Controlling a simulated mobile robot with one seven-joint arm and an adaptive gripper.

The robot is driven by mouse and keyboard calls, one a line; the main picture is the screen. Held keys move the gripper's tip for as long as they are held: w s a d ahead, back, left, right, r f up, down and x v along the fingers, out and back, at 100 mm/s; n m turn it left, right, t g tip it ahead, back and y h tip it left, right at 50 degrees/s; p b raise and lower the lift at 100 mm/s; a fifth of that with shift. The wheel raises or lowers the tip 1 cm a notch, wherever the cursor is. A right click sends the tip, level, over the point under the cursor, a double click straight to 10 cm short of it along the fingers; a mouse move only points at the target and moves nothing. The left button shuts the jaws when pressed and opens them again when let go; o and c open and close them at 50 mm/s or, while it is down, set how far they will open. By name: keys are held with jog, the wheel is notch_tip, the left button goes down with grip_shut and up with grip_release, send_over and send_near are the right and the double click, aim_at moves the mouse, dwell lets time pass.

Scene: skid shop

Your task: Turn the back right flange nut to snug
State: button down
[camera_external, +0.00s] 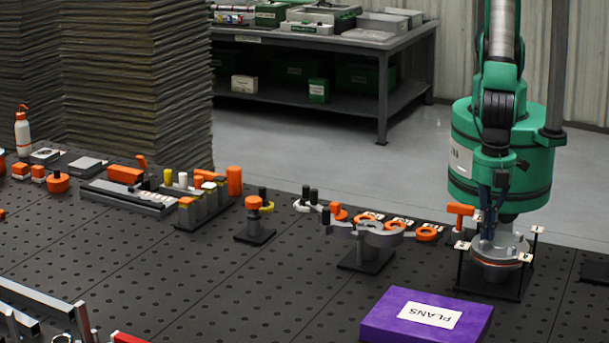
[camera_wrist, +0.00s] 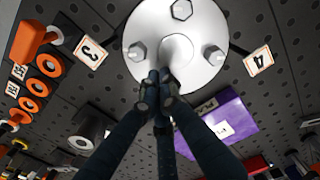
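The round grey flange (camera_external: 500,247) stands on a dark stand at the right of the bench, below my gripper (camera_external: 492,220). In the wrist view its pale disc (camera_wrist: 195,82) has a central hub (camera_wrist: 177,48). Hex nuts show at the top (camera_wrist: 182,10), left (camera_wrist: 138,50) and right (camera_wrist: 213,55) of the disc. My gripper (camera_wrist: 158,75) has its fingertips close together over the disc's lower edge, with no object visible between them. The fingers cover that part of the flange, so any nut there is hidden. Contact with the flange cannot be told.
Number cards 3 (camera_wrist: 90,52) and 4 (camera_wrist: 257,62) stand around the flange. An orange T-handled piece (camera_external: 460,213) stands close at its left. A purple PLANS box (camera_external: 385,318) lies in front. Orange rings (camera_external: 427,233) and a grey holder (camera_external: 365,250) are further left.

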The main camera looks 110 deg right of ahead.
jog(key=shift+a+r, duration=0.15)
jog(key=shift+a, duration=0.05)
jog(key=shift+s+d, duration=0.25)
jog(key=shift+d, duration=0.05)
dwell(0.5)
jog(key=shift+r+p, duration=1.35)
jog(key=shift+r, duration=1.55)
jog(key=shift+d, duration=0.1)
